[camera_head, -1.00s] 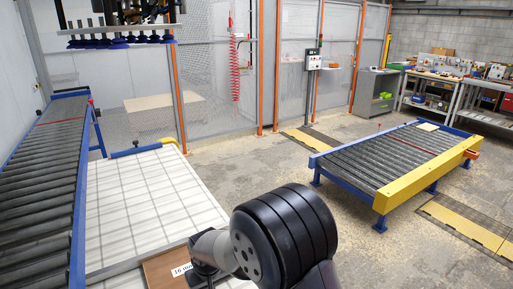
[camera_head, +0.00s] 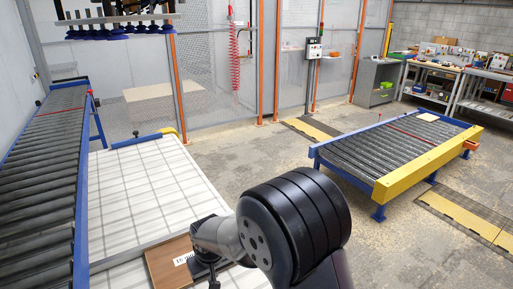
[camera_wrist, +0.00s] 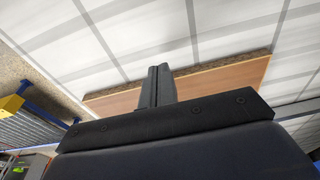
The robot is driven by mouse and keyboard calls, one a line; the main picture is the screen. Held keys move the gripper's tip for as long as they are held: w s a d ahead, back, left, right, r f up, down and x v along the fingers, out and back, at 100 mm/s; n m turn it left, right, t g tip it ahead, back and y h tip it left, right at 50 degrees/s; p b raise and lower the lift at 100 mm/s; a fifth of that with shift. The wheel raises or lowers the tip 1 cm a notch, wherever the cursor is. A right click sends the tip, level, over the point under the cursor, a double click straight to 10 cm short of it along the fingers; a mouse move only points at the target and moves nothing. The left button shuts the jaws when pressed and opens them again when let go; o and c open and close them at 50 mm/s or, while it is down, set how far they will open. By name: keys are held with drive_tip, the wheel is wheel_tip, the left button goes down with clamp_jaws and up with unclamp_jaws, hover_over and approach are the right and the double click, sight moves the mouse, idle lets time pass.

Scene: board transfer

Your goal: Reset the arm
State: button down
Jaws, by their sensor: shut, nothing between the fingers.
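My gripper (camera_wrist: 158,82) shows in the wrist view with its fingers together and nothing between them. In the head view my arm's dark joint covers the lower middle, and my gripper's lower part shows near the bottom edge. The board also shows in the wrist view (camera_wrist: 215,76), behind the fingers. Whether the fingers touch the board I cannot tell. Much of the board is hidden by my arm.
The white table (camera_head: 140,200) stands beside a roller conveyor (camera_head: 40,160) on the left. Another blue and yellow conveyor (camera_head: 395,150) stands at the right. Suction cups (camera_head: 115,30) hang at upper left. Mesh fencing lines the back. The floor between table and right conveyor is clear.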

wheel_tip(320, 180, down, 2)
drive_tip(key=shift+f+b, duration=0.1)
drive_tip(key=shift+b, duration=0.3)
drive_tip(key=shift+w+f, duration=0.1)
drive_tip(key=shift+f, duration=0.2)
drive_tip(key=shift+w+a+r+p, duration=0.25)
drive_tip(key=shift+w+a+p, duration=0.25)
drive_tip(key=shift+w, duration=0.3)
drive_tip(key=s+d, duration=0.1)
drive_tip(key=s, duration=0.2)
drive_tip(key=s+d, duration=0.1)
drive_tip(key=shift+s+d, duration=0.25)
drive_tip(key=shift+d, duration=0.1)
drive_tip(key=r, duration=0.1)
drive_tip(key=r+p, duration=0.1)
drive_tip(key=shift+s+d+r, duration=0.2)
drive_tip(key=shift+s+r, duration=0.1)
drive_tip(key=shift+s, duration=0.05)
drive_tip(key=shift+s+d+r+p, duration=0.1)
drive_tip(key=shift+s+r+p, duration=0.1)
drive_tip(key=shift+r+p, duration=0.4)
drive_tip(key=shift+r, duration=0.1)
